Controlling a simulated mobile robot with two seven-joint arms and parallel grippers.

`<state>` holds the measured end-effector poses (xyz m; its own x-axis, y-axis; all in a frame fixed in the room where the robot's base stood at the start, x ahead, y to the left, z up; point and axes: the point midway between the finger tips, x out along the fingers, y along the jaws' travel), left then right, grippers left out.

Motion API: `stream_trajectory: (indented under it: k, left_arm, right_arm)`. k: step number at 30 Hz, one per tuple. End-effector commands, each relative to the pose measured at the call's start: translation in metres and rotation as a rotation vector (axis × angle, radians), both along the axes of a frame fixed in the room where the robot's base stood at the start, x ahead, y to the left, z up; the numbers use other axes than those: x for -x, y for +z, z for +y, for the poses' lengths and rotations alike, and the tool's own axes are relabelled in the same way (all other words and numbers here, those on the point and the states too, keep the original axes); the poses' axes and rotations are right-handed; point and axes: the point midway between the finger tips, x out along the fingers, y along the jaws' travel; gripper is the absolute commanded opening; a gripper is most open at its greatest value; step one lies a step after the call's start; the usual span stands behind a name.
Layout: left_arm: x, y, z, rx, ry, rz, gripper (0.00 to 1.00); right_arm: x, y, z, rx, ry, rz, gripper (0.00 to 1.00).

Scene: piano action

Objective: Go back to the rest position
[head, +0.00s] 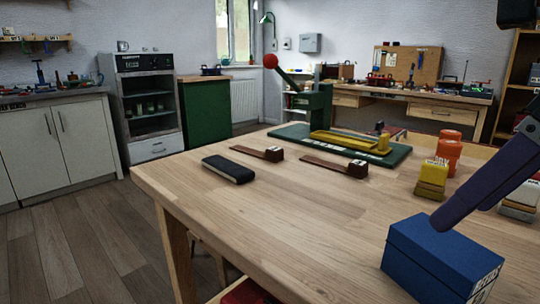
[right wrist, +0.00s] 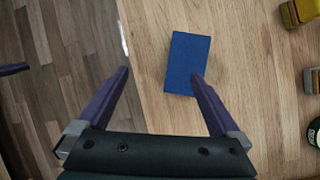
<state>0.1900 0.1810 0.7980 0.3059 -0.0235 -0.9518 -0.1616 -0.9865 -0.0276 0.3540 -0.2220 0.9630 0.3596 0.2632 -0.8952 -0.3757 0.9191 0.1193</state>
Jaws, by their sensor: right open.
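The wooden table (head: 290,225) carries a green press (head: 312,105) with a red ball lever, two brown wooden pieces (head: 335,166) (head: 257,152), a dark block (head: 228,169), and yellow (head: 432,178) and orange (head: 447,150) containers. The table's front middle is clear. Wooden floor (head: 60,250) lies left.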

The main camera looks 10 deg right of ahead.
Motion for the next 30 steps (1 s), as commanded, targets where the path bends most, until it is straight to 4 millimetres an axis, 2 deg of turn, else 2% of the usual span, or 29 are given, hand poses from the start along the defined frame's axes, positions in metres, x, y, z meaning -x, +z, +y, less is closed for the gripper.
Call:
stream_trajectory:
  k: [1,2,3,5,6,8,9,11,12,13,15,17,18,20,21,23,24,26,27,29,30]
  left_arm:
    - [0.0,0.014,0.0,0.0,0.0,0.0,0.0]
    - [0.0,0.019,0.0,0.0,0.0,0.0,0.0]
    - [0.0,0.027,0.0,-0.001,-0.001,0.0,0.0]
    - [0.0,0.04,0.0,-0.001,-0.001,0.001,0.0]
    - [0.0,0.049,0.001,-0.003,-0.001,0.001,0.0]
    - [0.0,0.063,0.001,-0.003,-0.002,0.001,0.0]
    - [0.0,0.072,0.001,-0.004,-0.003,0.0,0.0]
    - [0.0,0.088,0.002,-0.006,-0.004,0.0,0.0]
    - [0.0,0.099,0.002,-0.007,-0.004,0.0,0.0]
    - [0.0,0.106,0.002,-0.008,-0.005,0.0,0.0]
    - [0.0,0.123,0.002,-0.009,-0.005,0.0,0.0]
    - [0.0,0.138,0.003,-0.009,-0.006,0.0,0.0]
    - [0.0,0.148,0.003,-0.011,-0.007,-0.001,0.0]
    - [0.0,0.163,0.003,-0.011,-0.007,-0.001,0.0]
    - [0.0,0.173,0.003,-0.011,-0.007,-0.001,0.0]
    - [0.0,0.187,0.003,-0.011,-0.007,-0.001,0.0]
    - [0.0,0.197,0.003,-0.011,-0.007,-0.001,0.0]
    - [0.0,0.21,0.003,-0.011,-0.007,-0.001,0.0]
    - [0.0,0.218,0.003,-0.011,-0.007,-0.001,0.0]
    - [0.0,0.228,0.003,-0.011,-0.007,-0.001,0.0]
    - [0.0,0.234,0.003,-0.011,-0.007,-0.001,0.0]
  right_arm:
    - [0.004,0.013,0.028,-0.101,0.047,-0.001,1.0]
    - [0.006,0.02,0.047,-0.176,0.074,-0.004,1.0]
    - [0.011,0.033,0.075,-0.292,0.111,-0.007,1.0]
    - [0.02,0.061,0.117,-0.494,0.153,-0.013,1.0]
    - [0.026,0.084,0.142,-0.639,0.168,-0.016,1.0]
    - [0.033,0.126,0.172,-0.869,0.163,-0.022,1.0]
    - [0.034,0.157,0.186,-1.029,0.139,-0.026,1.0]
    - [0.032,0.208,0.197,-1.284,0.061,-0.031,1.0]
    - [0.026,0.239,0.194,-1.448,-0.02,-0.036,1.0]
    - [0.02,0.259,0.189,-1.565,-0.093,-0.038,1.0]
    - [0.0,0.295,0.164,-1.811,-0.311,-0.04,1.0]
    - [-0.019,0.308,0.134,-1.983,-0.547,-0.037,1.0]
    - [-0.031,0.307,0.112,-2.074,-0.727,-0.032,1.0]
    - [-0.043,0.292,0.078,-2.165,-1.027,-0.017,1.0]
    - [-0.045,0.275,0.058,-2.195,-1.241,-0.002,1.0]
    - [-0.039,0.24,0.033,-2.183,-1.583,0.034,1.0]
    - [-0.028,0.213,0.021,-2.138,-1.811,0.063,1.0]
    - [-0.002,0.174,0.011,-2.017,-2.142,0.123,1.0]
    - [0.02,0.15,0.009,-1.911,-2.335,0.168,1.0]
    - [0.057,0.123,0.012,-1.727,-2.584,0.238,1.0]
    - [0.083,0.109,0.017,1.564,2.675,-0.285,1.0]
